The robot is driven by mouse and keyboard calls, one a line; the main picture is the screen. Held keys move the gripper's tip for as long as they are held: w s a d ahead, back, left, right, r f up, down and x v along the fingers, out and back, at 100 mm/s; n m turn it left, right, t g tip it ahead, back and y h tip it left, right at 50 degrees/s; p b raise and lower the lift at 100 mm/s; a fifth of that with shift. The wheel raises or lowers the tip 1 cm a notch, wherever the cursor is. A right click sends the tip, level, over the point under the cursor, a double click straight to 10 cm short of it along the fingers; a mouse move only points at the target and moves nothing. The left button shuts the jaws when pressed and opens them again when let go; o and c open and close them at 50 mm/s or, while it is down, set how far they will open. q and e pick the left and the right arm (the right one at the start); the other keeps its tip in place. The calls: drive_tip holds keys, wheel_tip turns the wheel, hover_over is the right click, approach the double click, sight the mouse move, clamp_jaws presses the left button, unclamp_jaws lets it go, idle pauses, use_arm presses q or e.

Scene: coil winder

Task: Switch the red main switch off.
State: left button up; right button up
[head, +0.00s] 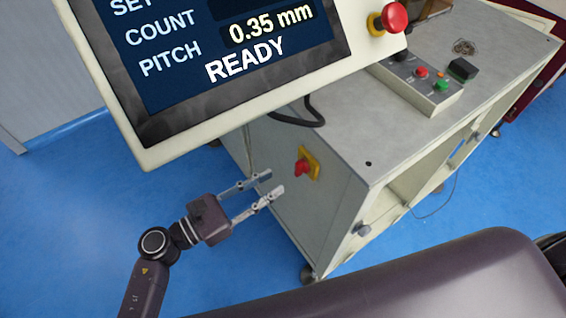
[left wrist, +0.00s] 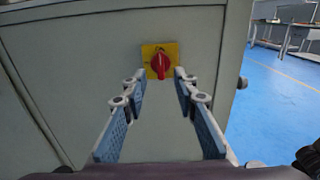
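The red main switch (head: 301,167) sits on a yellow square plate (head: 312,158) on the side panel of the grey cabinet. In the left wrist view the switch (left wrist: 160,66) shows ahead between the fingertips, its handle roughly upright on the yellow plate (left wrist: 149,51). My left gripper (head: 273,183) is open and empty, its two fingers pointing at the switch with a gap before it. The left wrist view shows both fingers (left wrist: 160,80) spread on either side of the switch. My right gripper is not in view.
A screen (head: 200,50) reading READY hangs above the cabinet (head: 345,130), with a red mushroom button (head: 394,16) at its edge. A control box (head: 425,85) with buttons stands on the cabinet top. A cable (head: 305,115) loops below the screen. Blue floor (head: 60,220) is clear at left.

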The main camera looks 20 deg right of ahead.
sight(295, 170)
use_arm(q)
drive_tip(key=p+x, duration=0.1)
drive_tip(key=x, duration=0.4)
drive_tip(key=shift+d+r, duration=0.15)
drive_tip(key=shift+d, duration=0.1)
drive_tip(key=shift+w+d, duration=0.2)
drive_tip(key=shift+d, duration=0.25)
clamp_jaws()
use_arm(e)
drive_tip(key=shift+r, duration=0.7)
